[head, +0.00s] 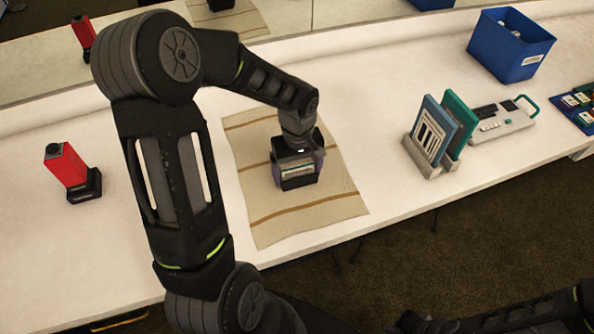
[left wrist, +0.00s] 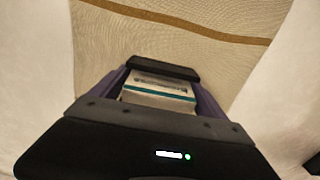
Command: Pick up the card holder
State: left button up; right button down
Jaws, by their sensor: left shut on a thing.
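The card holder (head: 298,182) is a small dark holder with a stack of pale cards with a teal band. It is over the middle of the beige striped cloth in the head view. It also shows in the left wrist view (left wrist: 163,68), with the cards (left wrist: 158,91) in it. My left gripper (head: 297,167) reaches down from above and is shut on it, with purplish sides at its left and right. I cannot tell whether the holder touches the cloth. My right gripper is not in view.
The striped cloth (head: 262,212) lies on a long white table (head: 380,100). A red scanner on a black stand (head: 70,165) is at left. A grey rack (head: 428,165) with upright boards, a pale device (head: 503,122) and a blue bin (head: 508,50) stand at right. The table's front edge is near.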

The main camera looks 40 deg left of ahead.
aim_at(298, 165)
pick_arm(q)
notch_tip(298, 165, up, 10)
jog(key=shift+b, duration=0.35)
dwell(0.8)
